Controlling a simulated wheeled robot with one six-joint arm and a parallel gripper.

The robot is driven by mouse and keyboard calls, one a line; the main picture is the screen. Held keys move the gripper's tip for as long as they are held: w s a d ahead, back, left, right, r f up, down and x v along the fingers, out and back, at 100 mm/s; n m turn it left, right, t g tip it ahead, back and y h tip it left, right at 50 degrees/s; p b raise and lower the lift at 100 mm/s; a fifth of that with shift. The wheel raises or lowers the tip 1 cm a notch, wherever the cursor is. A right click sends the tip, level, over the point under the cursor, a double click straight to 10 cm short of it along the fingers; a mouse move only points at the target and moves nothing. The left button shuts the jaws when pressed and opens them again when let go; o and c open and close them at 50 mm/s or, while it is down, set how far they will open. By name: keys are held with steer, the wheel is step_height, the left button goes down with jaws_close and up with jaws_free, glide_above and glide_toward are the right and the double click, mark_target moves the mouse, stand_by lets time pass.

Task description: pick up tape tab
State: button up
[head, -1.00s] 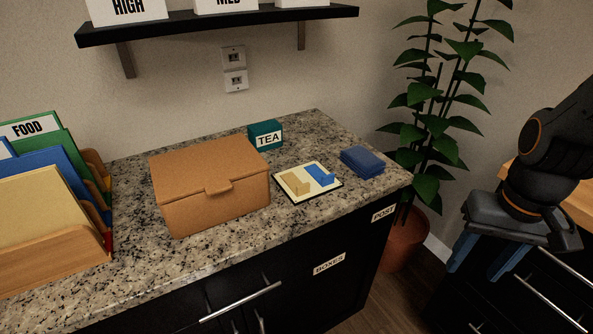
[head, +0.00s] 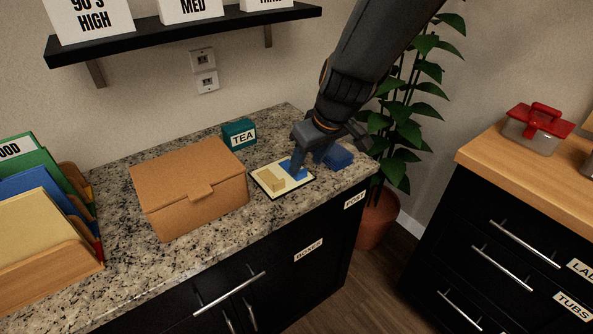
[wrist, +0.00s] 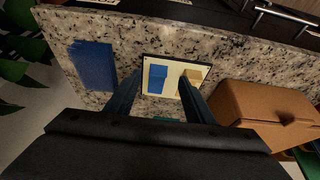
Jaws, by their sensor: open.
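A cream card with a dark edge (head: 293,185) lies on the granite counter and also shows in the wrist view (wrist: 174,67). A tan tab (head: 270,180) and a blue tab (wrist: 158,77) sit side by side on it. I cannot tell for certain which one is the tape tab. My gripper (head: 305,168) is open over the card, pointing down. In the wrist view its fingers (wrist: 159,80) straddle the blue tab, with the right finger near the tan tab (wrist: 190,76). Whether the fingers touch either tab is unclear.
A brown lidded box (head: 190,190) stands left of the card. A dark blue stack (head: 340,158) lies right of it, near the counter's end. A teal TEA box (head: 239,133) is behind. Bare counter lies in front of the card.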

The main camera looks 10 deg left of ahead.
mark_target(303, 173)
steer(key=shift+x, duration=2.3)
steer(key=shift+d, duration=0.2)
steer(key=shift+c, duration=0.3)
steer(key=c, duration=1)
